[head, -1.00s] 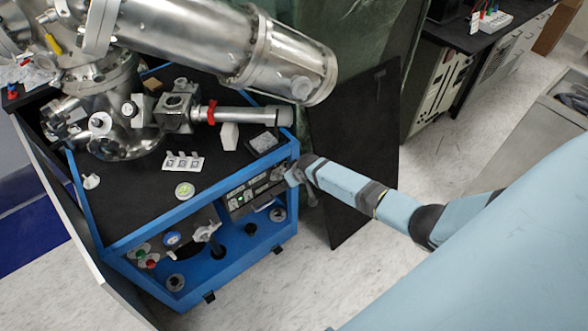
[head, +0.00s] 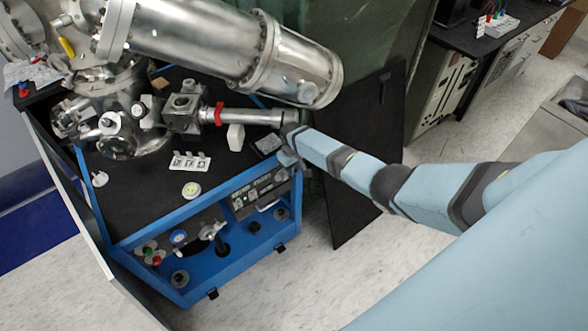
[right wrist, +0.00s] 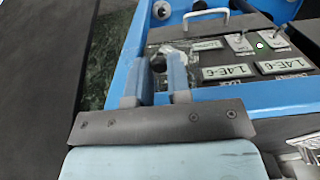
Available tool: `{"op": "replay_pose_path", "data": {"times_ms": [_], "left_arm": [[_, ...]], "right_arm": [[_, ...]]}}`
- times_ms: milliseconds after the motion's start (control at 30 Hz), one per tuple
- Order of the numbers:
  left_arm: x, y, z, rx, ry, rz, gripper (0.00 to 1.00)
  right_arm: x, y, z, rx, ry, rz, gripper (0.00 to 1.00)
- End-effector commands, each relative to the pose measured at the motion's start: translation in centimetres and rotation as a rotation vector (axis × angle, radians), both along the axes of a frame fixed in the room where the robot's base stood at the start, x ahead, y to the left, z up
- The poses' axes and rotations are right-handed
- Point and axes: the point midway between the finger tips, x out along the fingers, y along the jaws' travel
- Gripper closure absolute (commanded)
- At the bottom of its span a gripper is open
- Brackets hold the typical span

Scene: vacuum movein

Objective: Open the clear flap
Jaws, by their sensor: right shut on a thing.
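The clear flap (right wrist: 176,48) is a small, shiny, see-through piece at the end of the dark control panel, partly hidden by my fingertips in the right wrist view. My right gripper (right wrist: 159,62) has its two blue fingers a little apart, with the flap at their tips. In the head view my right gripper (head: 288,158) is at the near right corner of the blue-framed cart, at the right end of the control panel (head: 258,194). The flap itself is hard to make out there. My left gripper is not in view.
The blue-framed cart (head: 185,213) carries a steel vacuum chamber (head: 110,112) and a large steel cylinder (head: 235,52) above. A black board (head: 345,205) leans beside it on the right. The floor (head: 330,285) in front is clear.

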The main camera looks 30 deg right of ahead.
Motion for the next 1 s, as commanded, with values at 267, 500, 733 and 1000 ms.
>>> {"op": "replay_pose_path", "data": {"times_ms": [267,500,733,1000], "left_arm": [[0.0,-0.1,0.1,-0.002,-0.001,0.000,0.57],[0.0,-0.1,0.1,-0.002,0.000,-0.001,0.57],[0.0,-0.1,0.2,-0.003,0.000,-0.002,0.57],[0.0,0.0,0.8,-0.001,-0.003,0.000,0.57]], "right_arm": [[-0.2,0.0,-0.2,0.000,0.006,0.000,1.00],[-0.1,0.0,-0.1,0.000,0.004,0.000,0.57],[0.0,0.0,0.2,0.000,0.001,0.000,0.57],[0.1,0.0,4.0,0.000,-0.001,0.000,0.57]]}}
